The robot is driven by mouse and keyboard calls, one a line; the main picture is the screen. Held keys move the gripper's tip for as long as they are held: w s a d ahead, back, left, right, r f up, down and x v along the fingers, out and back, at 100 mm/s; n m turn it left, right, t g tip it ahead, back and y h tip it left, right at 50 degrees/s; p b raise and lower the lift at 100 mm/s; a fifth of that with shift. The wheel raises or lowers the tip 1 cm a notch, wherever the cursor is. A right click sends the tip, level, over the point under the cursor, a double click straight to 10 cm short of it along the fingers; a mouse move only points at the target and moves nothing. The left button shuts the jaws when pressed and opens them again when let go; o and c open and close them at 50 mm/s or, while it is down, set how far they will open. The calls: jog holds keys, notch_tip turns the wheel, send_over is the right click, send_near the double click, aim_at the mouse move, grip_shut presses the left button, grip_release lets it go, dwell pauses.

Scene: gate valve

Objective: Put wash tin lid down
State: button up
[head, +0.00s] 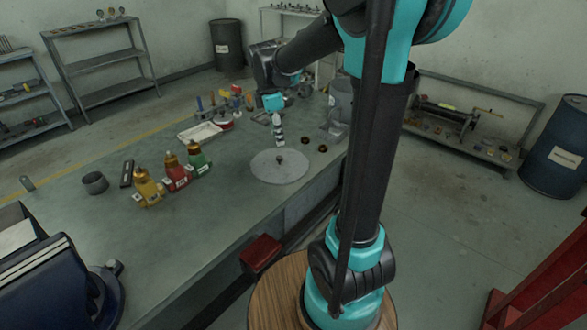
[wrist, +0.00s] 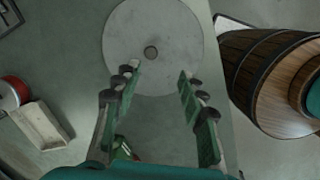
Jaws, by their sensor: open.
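The wash tin lid (head: 280,172) is a round, flat grey disc with a small dark knob at its centre. It appears to lie flat on the workbench (head: 235,200), near the front edge. My gripper (head: 279,141) is just behind the lid in the head view, fingers pointing down. In the wrist view the lid (wrist: 150,25) lies ahead of my open, empty gripper (wrist: 160,75). The fingertips overlap the lid's near part in that view, and the knob is beyond them. I cannot tell how high the fingertips are above it.
Yellow (head: 148,188), red (head: 175,173) and green (head: 198,160) bottles stand left of the lid. A pale tray (head: 200,134) lies behind them. A grey container (head: 341,97) stands farther back.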

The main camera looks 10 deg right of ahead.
jog(key=s+d+f+m, duration=0.1)
jog(key=s+m, duration=0.1)
jog(key=s, duration=0.1)
jog(key=s+d+f+m+t, duration=0.1)
jog(key=s+f+m, duration=0.1)
jog(key=s+m, duration=0.1)
jog(key=s+d+f+m, duration=0.1)
jog(key=s+f+m, duration=0.1)
jog(key=s+m, duration=0.1)
jog(key=shift+d+f+t+y, duration=0.2)
jog(key=shift+t+y, duration=0.1)
jog(key=shift+y, duration=0.1)
jog(key=s+d+f+m+t, duration=0.1)
jog(key=s+f+m, duration=0.6)
jog(key=s+m, duration=0.3)
jog(key=shift+s+d+m+t+y, duration=0.3)
jog(key=shift+s+t, duration=0.05)
jog(key=shift+t, duration=0.05)
